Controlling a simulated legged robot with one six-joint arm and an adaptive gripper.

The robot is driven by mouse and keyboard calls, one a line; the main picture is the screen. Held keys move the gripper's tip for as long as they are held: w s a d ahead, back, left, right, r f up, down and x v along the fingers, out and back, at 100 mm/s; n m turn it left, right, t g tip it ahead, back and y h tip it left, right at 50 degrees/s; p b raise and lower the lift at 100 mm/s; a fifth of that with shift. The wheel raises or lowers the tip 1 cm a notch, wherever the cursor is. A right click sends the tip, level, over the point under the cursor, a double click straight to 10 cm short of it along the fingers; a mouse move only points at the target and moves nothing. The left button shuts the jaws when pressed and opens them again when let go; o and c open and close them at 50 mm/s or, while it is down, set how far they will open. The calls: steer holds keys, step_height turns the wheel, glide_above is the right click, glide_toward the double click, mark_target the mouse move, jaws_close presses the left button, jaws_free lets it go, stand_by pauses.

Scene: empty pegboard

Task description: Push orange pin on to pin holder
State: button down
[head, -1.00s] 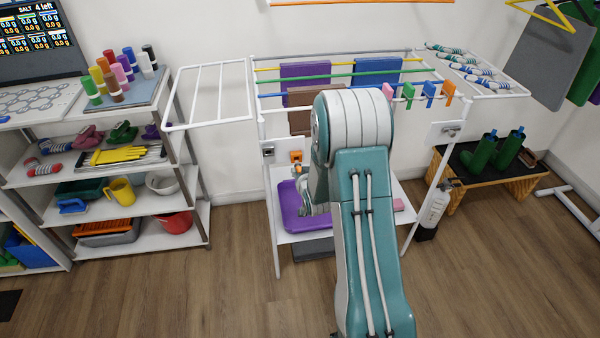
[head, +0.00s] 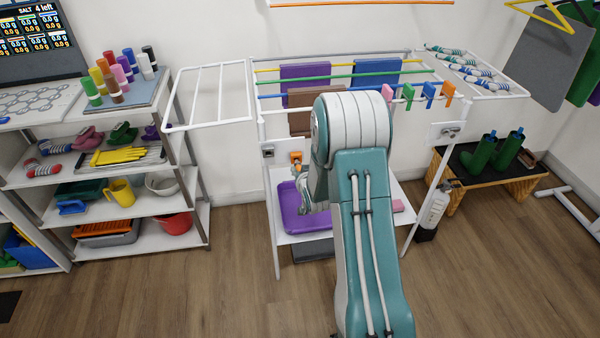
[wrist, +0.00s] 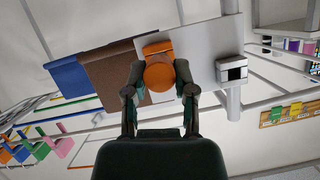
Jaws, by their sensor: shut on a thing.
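An orange pin (wrist: 158,76) with a round near end sits between the fingertips of my gripper (wrist: 159,90) in the wrist view. The fingers are shut on it. A blocky orange part (wrist: 157,47) shows just beyond the round end, against a white plate (wrist: 202,52); I cannot tell whether it belongs to the pin or to a holder. Orange also shows in the head view (head: 296,156), at the rack's front left. A silver and black fitting (wrist: 232,70) sits beside it on the plate and also shows in the head view (head: 267,151). My arm hides most of the gripper there.
A drying rack has coloured bars and hanging brown (head: 301,97), purple (head: 305,72) and blue cloths. Pink, green, blue and orange pegs (head: 448,89) hang at its right. A purple tray (head: 291,212) lies on the rack's lower shelf. Shelves stand at left.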

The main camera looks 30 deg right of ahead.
steer(key=shift+w+d, duration=0.25)
steer(key=shift+w, duration=0.7)
steer(key=shift+c, duration=1.8)
jaws_free()
steer(key=v, duration=1.2)
steer(key=shift+w, duration=0.1)
